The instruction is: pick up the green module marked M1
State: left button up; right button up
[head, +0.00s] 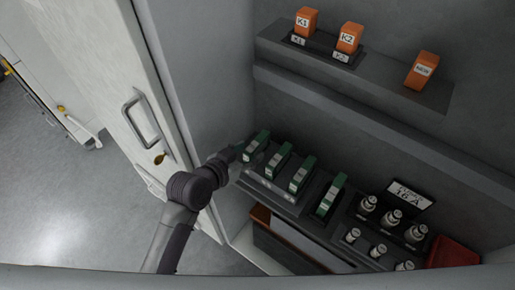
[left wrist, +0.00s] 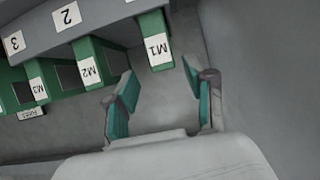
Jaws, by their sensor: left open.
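The green module marked M1 (left wrist: 155,42) sits in the rack at the top middle of the left wrist view, its white label upside down. In the head view it appears to be the leftmost green module (head: 257,143), partly beside my gripper. My left gripper (left wrist: 160,78) is open and empty, with its two green-padded fingers apart just short of M1's near end. M1 lies roughly in line with the gap between them. In the head view, the left gripper (head: 238,153) is small and dark at the rack's left end. My right gripper is in neither view.
Module M2 (left wrist: 90,68) stands close beside M1, with M3 (left wrist: 38,90) beyond. A cabinet door (head: 115,85) stands open at left. Orange relays K1 (head: 306,21) and K2 (head: 349,38) are on the upper shelf. White fuses (head: 391,217) and a red box (head: 453,252) are lower right.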

aim_at(252, 147)
pick_arm(q)
jog(key=shift+w+d+f, duration=0.1)
jog(key=shift+w+d, duration=0.05)
jog(key=shift+w, duration=0.05)
jog(key=shift+w+d+f+p, duration=0.1)
jog(key=shift+w+d+p, duration=0.05)
jog(key=shift+w+p, duration=0.3)
jog(key=p+x, duration=0.1)
jog(key=x, duration=0.2)
jog(key=shift+w, duration=0.25)
jog(key=shift+w+d+f, duration=0.2)
jog(key=shift+w+f, duration=0.1)
jog(key=shift+w, duration=0.05)
jog(key=shift+s, duration=0.1)
jog(key=c, duration=0.9)
grip_shut()
